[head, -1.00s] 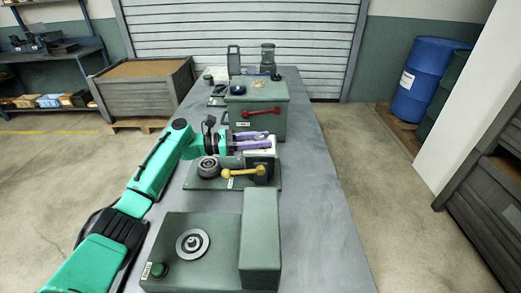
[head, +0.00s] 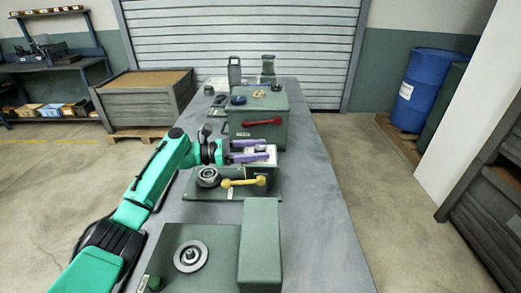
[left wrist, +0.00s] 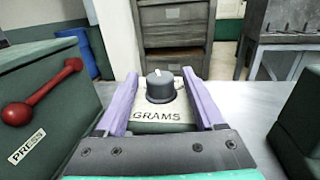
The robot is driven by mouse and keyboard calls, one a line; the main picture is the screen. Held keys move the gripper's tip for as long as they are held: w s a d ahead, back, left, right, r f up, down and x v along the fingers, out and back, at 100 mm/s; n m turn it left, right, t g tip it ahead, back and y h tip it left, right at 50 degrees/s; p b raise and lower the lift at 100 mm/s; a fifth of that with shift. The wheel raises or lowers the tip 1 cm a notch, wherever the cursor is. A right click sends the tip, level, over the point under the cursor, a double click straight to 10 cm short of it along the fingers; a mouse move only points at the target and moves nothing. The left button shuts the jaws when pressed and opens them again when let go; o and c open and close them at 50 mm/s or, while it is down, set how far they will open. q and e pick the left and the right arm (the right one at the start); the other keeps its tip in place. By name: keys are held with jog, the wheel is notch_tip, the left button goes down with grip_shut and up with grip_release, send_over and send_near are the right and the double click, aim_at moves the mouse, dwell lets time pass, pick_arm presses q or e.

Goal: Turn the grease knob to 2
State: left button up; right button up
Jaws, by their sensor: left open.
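A dark round knob (left wrist: 160,88) with a light pointer mark stands on a pale plate (left wrist: 158,112) lettered GRAMS in the left wrist view. No numbers are readable around it. My left gripper (left wrist: 163,100) is open, with one purple finger on each side of the knob and visible gaps between. In the head view my left gripper (head: 266,150) is over the pale-topped block of the middle machine (head: 200,193), and its fingers hide the knob there. My right gripper is not in view.
On the middle machine are a yellow lever (head: 243,183) and a round grinding part (head: 208,176). A green box with a red lever (head: 258,122) stands behind, labelled PRESS in the left wrist view. A green machine with a tall block (head: 260,240) is in front. The table's right side is clear.

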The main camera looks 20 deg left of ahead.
pick_arm(q)
jog(key=b+v, duration=0.3)
jog(key=v, duration=1)
jog(key=shift+s+a, duration=0.15)
jog(key=shift+a, duration=0.2)
